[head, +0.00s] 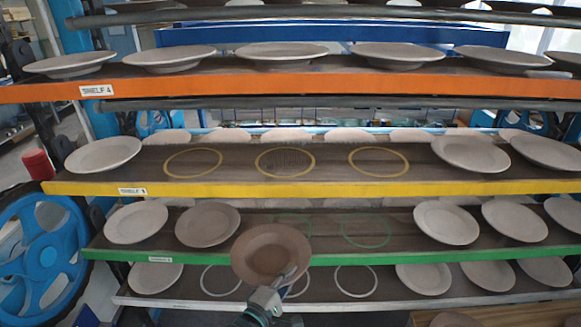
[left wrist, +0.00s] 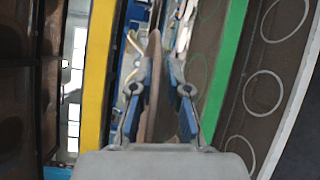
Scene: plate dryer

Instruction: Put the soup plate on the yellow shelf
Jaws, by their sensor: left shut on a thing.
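The brown soup plate (head: 271,252) is in my left gripper (head: 284,280), tilted with its face to the head camera, in front of the green shelf's edge. In the left wrist view the plate (left wrist: 153,95) shows edge-on between the fingers of my left gripper (left wrist: 169,95). The yellow shelf (head: 300,190) is above the plate in the head view. It has three empty yellow rings in its middle, with a plate (head: 103,155) at the left and plates (head: 470,154) at the right. Its yellow edge (left wrist: 98,75) also shows in the left wrist view. My right gripper is out of view.
The green shelf (head: 390,256) holds a brown plate (head: 207,226) and several pale ones. The orange shelf (head: 300,82) above is lined with plates. A white-edged shelf (head: 380,305) is lowest. A blue wheel (head: 45,255) and a red cylinder (head: 38,165) are at the left.

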